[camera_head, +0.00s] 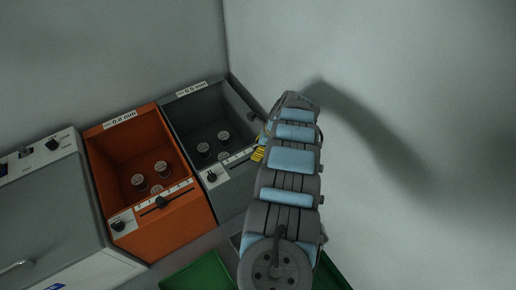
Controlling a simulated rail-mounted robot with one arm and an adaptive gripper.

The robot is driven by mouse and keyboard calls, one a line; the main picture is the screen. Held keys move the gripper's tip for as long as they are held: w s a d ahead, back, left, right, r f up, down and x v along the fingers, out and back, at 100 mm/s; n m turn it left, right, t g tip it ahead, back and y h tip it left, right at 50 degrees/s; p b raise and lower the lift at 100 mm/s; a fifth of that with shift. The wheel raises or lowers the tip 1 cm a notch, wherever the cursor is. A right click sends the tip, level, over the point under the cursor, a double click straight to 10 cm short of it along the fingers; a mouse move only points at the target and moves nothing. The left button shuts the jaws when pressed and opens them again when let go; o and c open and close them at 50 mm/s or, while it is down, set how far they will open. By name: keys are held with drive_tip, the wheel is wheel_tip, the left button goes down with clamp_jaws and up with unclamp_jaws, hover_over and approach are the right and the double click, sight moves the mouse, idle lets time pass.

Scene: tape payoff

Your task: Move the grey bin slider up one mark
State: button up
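I cannot make out the slider handle on this strip; the strip's right end is covered by my arm. My gripper (262,142) is mostly hidden behind my arm, close to the right side of the grey bin near the strip's right end. Yellow-striped parts show there. Whether its fingers are open or touch anything is not visible.
A grey machine with a white panel (45,220) stands further left. Green trays (200,274) lie low in front. Pale walls close off the back and right.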

drive_tip(key=shift+r, duration=0.15)
drive_tip(key=v, duration=1.1)
drive_tip(key=shift+d+r, duration=0.2)
drive_tip(key=shift+r, duration=0.1)
idle(0.4)
